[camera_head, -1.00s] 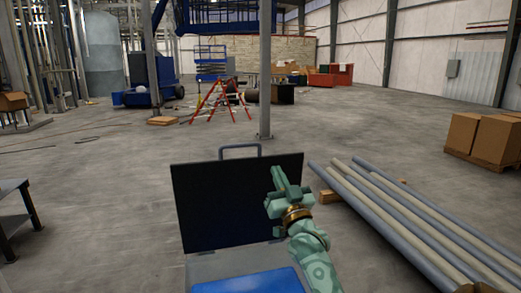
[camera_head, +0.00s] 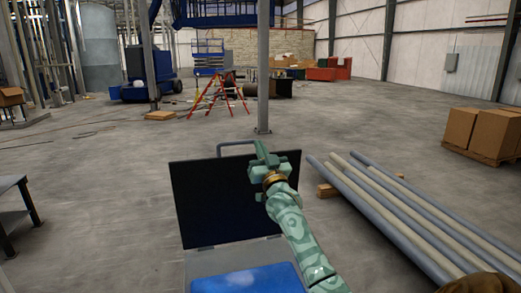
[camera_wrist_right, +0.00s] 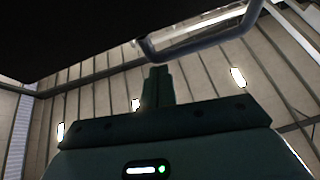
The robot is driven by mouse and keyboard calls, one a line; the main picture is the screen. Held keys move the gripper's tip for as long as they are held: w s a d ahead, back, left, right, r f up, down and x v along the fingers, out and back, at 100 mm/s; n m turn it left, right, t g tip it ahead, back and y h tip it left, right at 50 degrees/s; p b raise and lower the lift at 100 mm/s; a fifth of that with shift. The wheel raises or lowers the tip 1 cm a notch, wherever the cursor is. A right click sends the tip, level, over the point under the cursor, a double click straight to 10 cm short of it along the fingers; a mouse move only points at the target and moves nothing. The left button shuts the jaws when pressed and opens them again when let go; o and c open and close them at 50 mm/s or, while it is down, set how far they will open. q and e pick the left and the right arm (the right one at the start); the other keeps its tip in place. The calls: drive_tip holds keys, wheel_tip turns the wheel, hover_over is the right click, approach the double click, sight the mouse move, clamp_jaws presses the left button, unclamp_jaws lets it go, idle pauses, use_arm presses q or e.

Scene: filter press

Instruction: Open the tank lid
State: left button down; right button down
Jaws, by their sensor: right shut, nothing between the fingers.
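The tank lid (camera_head: 208,205) is a dark panel standing raised at the back of the grey tank (camera_head: 232,252), with a grey bar handle (camera_head: 236,146) on its top edge. Blue liquid or a blue surface (camera_head: 245,280) shows inside the tank. My right gripper (camera_head: 262,148) is shut and empty, in front of the lid's upper right part in the head view. In the right wrist view the shut fingers (camera_wrist_right: 158,85) point up, with the dark lid (camera_wrist_right: 60,35) at upper left and the handle (camera_wrist_right: 205,40) above them. My left gripper is not in view.
Long grey and cream pipes (camera_head: 400,210) lie on the floor to the right. A dark table (camera_head: 15,205) stands at the left edge. A grey post (camera_head: 263,80) rises behind the lid. Cardboard boxes (camera_head: 485,132) sit at far right. Open floor lies left of the tank.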

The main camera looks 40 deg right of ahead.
drive_tip(key=w+d+b, duration=0.2)
drive_tip(key=w, duration=0.1)
drive_tip(key=shift+w+r, duration=0.15)
drive_tip(key=w, duration=0.1)
drive_tip(key=w+d, duration=0.1)
drive_tip(key=w+g+p, duration=0.1)
drive_tip(key=shift+w+d+r, duration=0.15)
drive_tip(key=shift+w+d, duration=0.05)
drive_tip(key=shift+d, duration=0.2)
